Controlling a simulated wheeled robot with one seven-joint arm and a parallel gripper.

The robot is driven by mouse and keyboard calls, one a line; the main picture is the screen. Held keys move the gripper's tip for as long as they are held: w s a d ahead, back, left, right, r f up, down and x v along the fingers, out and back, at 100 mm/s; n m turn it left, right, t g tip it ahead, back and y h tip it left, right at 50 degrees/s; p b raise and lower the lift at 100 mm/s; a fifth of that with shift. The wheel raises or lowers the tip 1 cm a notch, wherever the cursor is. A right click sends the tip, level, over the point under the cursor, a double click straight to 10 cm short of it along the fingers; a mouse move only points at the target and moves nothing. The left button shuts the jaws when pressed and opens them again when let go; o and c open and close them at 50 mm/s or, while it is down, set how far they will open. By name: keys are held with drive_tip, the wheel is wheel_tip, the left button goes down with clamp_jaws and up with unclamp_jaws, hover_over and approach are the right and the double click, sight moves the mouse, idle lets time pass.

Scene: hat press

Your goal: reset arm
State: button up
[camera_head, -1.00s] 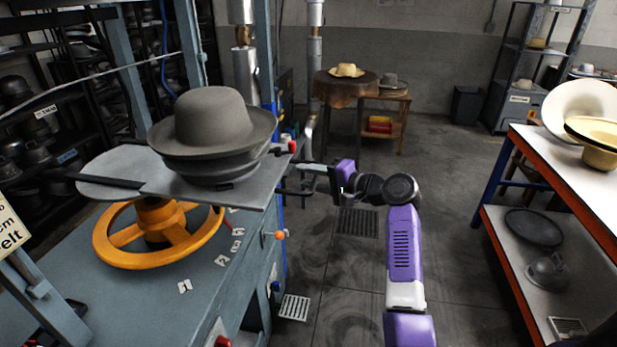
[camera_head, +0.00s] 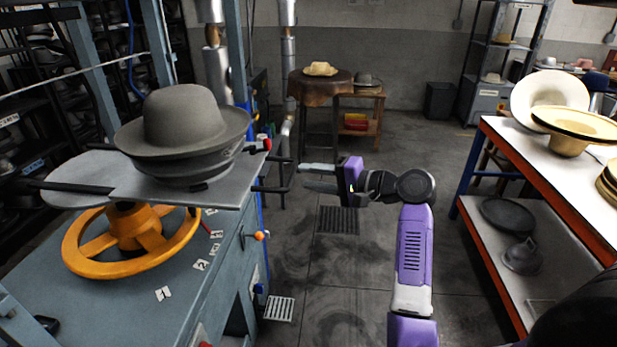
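My gripper (camera_head: 303,176) is at the end of my purple arm, near the middle of the picture. Its two grey fingers point left and stand apart, with nothing seen between them. A grey felt hat (camera_head: 183,120) sits on the dark form of the hat press, over a flat grey plate (camera_head: 85,178). The fingertips are to the right of this plate and its dark bars, apart from the hat. A small gap seems to lie between the fingertips and the nearest dark bar, though depth is hard to judge.
The blue-grey press table (camera_head: 110,310) with an orange handwheel (camera_head: 85,257) fills the left. A workbench (camera_head: 530,150) with pale hats stands at the right. A small round table (camera_head: 310,85) with hats stands behind. The floor between is clear.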

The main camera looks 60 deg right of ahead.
idle(0.3)
drive_tip(key=d+r+h, duration=0.3)
drive_tip(key=d+h, duration=0.1)
drive_tip(key=d, duration=0.1)
drive_tip(key=s+a+f+n+h, duration=0.25)
drive_tip(key=a+f+n, duration=0.2)
drive_tip(key=a, duration=0.45)
drive_tip(key=s+a+f+n+h, duration=0.25)
drive_tip(key=s+a+f, duration=0.2)
drive_tip(key=a, duration=0.35)
drive_tip(key=s+a+f+n+y, duration=0.1)
drive_tip(key=s+a+n+y, duration=0.2)
drive_tip(key=a, duration=0.6)
drive_tip(key=s+a+f+n+y, duration=0.2)
drive_tip(key=s+a+n+y, duration=0.1)
drive_tip(key=s+a, duration=0.5)
drive_tip(key=s+a+f+n+g+y, duration=0.1)
drive_tip(key=s+a+f+n+y, duration=0.1)
drive_tip(key=s+a, duration=0.4)
drive_tip(key=a+n+y, duration=0.1)
drive_tip(key=a+n, duration=0.1)
drive_tip(key=a, duration=0.2)
drive_tip(key=shift+s+f+n+y, duration=0.15)
drive_tip(key=shift+n+y, duration=0.25)
